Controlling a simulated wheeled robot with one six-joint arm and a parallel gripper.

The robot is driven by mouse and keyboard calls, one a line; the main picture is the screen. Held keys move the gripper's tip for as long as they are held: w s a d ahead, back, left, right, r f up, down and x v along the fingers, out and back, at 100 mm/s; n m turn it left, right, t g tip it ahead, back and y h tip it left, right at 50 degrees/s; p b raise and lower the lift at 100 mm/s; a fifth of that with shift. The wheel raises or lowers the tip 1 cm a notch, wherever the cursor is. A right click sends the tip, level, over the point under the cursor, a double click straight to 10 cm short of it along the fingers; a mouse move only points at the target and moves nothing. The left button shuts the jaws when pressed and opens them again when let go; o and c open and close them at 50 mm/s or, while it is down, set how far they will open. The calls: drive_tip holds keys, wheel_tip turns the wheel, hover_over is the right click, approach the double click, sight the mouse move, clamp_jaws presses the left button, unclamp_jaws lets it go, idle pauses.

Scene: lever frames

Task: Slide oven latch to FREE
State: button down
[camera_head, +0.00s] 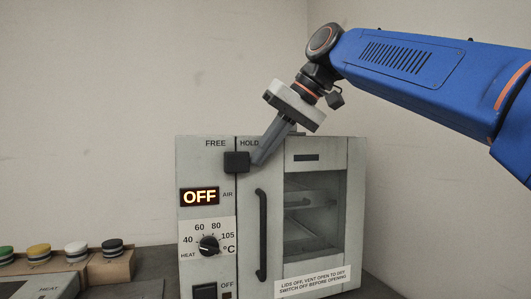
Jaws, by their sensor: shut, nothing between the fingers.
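The oven latch (236,162) is a small black block near the top of the grey oven (168,0). It straddles the seam between the control panel and the door, below and between the words FREE (215,143) on the left and HOLD (249,143) on the right. My gripper (258,160) comes down from the upper right, tilted, with its fingers shut and empty. Its fingertips are at the right side of the latch; I cannot tell whether they touch it. The fingers partly cover the door's top edge and the end of HOLD.
The lit display (199,197) reads OFF. Below it are a heat dial (209,245) and a black switch (205,291). The door has a long black handle (262,235) and a window (313,215). Several capped jars stand in a rack (110,268) at the lower left.

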sight(243, 154)
drive_tip(key=shift+s+a, duration=0.3)
drive_tip(key=shift+a, duration=0.7)
drive_tip(key=shift+s+a, duration=0.25)
drive_tip(key=shift+a, duration=0.7)
